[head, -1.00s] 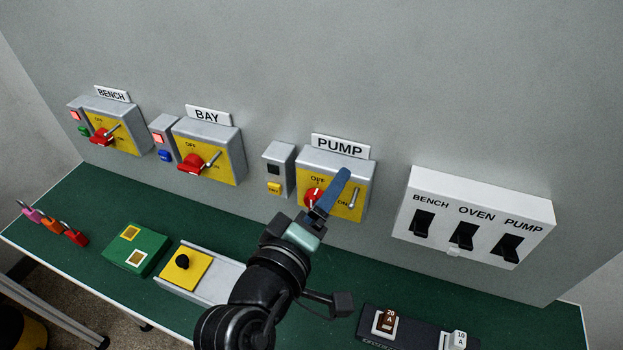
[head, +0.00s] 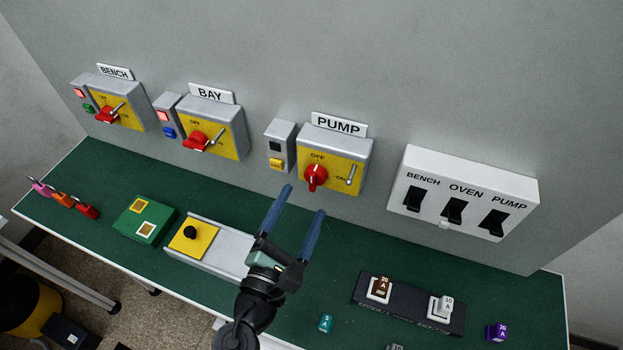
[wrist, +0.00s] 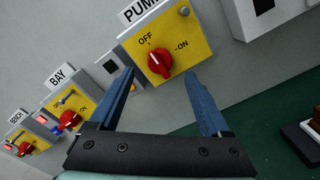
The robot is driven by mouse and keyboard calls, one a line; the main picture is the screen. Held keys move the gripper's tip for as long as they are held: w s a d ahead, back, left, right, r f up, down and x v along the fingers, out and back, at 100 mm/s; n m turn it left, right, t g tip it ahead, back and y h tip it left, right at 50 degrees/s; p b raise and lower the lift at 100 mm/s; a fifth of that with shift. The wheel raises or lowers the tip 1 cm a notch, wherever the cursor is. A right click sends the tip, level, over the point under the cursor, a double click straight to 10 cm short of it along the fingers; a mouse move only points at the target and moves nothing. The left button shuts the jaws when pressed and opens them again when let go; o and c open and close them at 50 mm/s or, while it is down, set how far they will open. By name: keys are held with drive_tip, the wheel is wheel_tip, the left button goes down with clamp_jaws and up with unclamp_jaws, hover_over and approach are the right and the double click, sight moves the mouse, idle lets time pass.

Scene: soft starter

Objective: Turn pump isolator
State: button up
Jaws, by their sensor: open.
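The pump isolator (head: 335,158) is a grey box with a yellow face on the wall, under a PUMP label (head: 339,125). Its red knob (head: 315,177) stands upright, its white mark toward OFF, in the head view. The knob also shows in the wrist view (wrist: 159,61), between and beyond my fingertips. A small metal toggle-like part (head: 351,174) sits on the right of the face, by ON. My gripper (head: 304,200) is open and empty, below and in front of the isolator, its blue fingers apart and not touching the knob.
Left are the BAY isolator (head: 212,138) and BENCH isolator (head: 116,110), both with red knobs turned toward ON. A white switch box (head: 464,180) is on the wall at right.

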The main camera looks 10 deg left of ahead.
sight(313, 184)
drive_tip(key=x, duration=0.5)
drive_tip(key=shift+w+d+p, duration=0.15)
drive_tip(key=shift+w+p, duration=0.2)
drive_tip(key=shift+w, duration=0.05)
clamp_jaws()
